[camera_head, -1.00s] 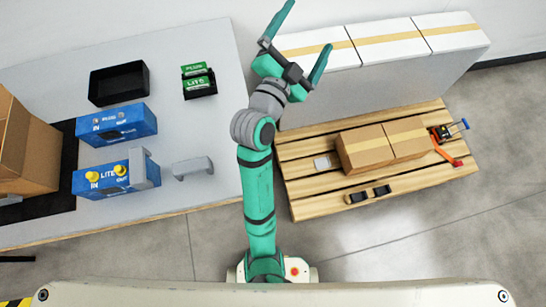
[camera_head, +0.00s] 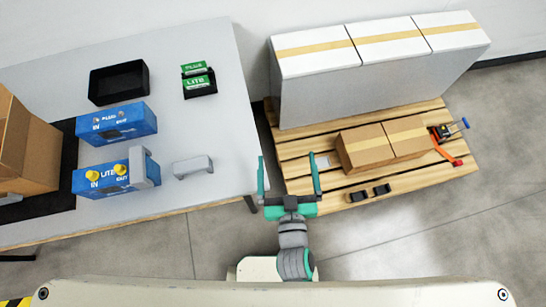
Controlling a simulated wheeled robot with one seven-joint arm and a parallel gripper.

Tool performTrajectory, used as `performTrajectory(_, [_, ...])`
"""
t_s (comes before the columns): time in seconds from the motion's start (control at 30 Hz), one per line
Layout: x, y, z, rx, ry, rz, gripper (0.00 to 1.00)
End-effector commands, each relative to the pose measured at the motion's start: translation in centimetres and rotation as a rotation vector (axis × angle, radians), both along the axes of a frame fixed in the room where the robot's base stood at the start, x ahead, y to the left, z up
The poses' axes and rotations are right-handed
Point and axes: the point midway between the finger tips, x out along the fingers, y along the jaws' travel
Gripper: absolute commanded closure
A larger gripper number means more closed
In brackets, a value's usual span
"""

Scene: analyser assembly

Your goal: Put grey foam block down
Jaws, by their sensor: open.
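A grey foam block (camera_head: 193,167) with a bridge-like shape lies on the right part of the grey table. A second, similar grey piece (camera_head: 146,168) stands upright against the right end of the blue LITE unit (camera_head: 108,181). My gripper (camera_head: 289,160) is open with its fingers wide apart and nothing between them. It is to the right of the foam block, past the table's right edge, over the gap and the pallet's left side. I cannot tell its height.
A blue PLUS unit (camera_head: 116,123), a black tray (camera_head: 119,83) and a black holder with green boxes (camera_head: 199,80) are on the table (camera_head: 195,45). An open carton (camera_head: 25,150) stands left. The wooden pallet (camera_head: 300,185) bears white and brown boxes.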

Motion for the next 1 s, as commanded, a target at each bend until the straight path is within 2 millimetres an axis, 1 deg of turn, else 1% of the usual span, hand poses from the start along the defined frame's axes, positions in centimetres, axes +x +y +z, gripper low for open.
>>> performTrajectory(0.03, [-2.1, 0.2, -0.9, 0.001, 0.027, -0.001, 0.00])
performTrajectory(0.2, [-8.2, 1.6, -2.0, 0.017, 0.074, -0.011, 0.00])
performTrajectory(0.3, [-11.1, 2.5, -2.1, 0.034, 0.091, -0.029, 0.00])
performTrajectory(0.4, [-13.1, 3.1, -1.9, 0.047, 0.102, -0.051, 0.00])
performTrajectory(0.5, [-14.2, 3.5, -1.7, 0.056, 0.108, -0.066, 0.00])
performTrajectory(0.6, [-14.7, 3.7, -1.6, 0.059, 0.109, -0.075, 0.00])
performTrajectory(1.0, [-14.7, 3.7, -1.6, 0.059, 0.109, -0.074, 0.00])
